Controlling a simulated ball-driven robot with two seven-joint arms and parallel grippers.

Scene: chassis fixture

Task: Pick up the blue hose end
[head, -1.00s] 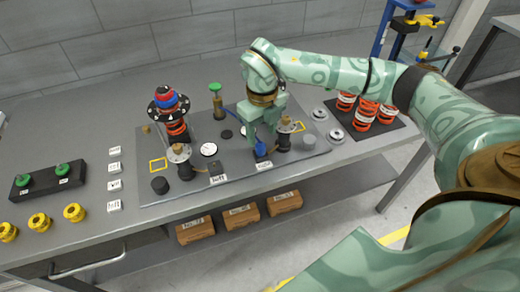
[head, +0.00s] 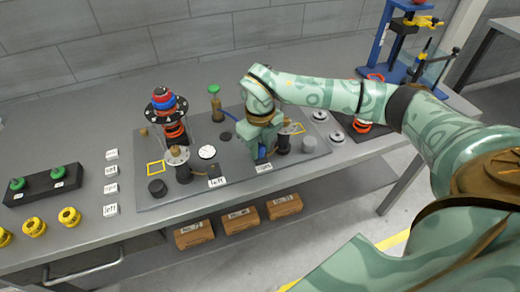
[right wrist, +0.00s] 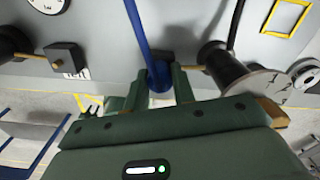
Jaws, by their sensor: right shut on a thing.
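The blue hose end (head: 262,153) is at the right station of the dark fixture plate (head: 195,200), just behind the label "right" (head: 263,167). My right gripper (head: 262,150) reaches down over it and mostly covers it in the head view. In the right wrist view the blue hose (right wrist: 140,35) runs down from the top edge to its end (right wrist: 159,80). The two fingers of my right gripper (right wrist: 160,87) are on either side of this end and shut on it. I cannot tell whether the end still touches the plate. My left gripper is not in view.
A black post (right wrist: 225,68) stands close right of the fingers in the wrist view. A spring strut with a red and blue top (head: 165,103) stands at the plate's left. A grey cylinder (head: 309,145) and metal discs lie to the right. Yellow rings (head: 69,216) lie front left.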

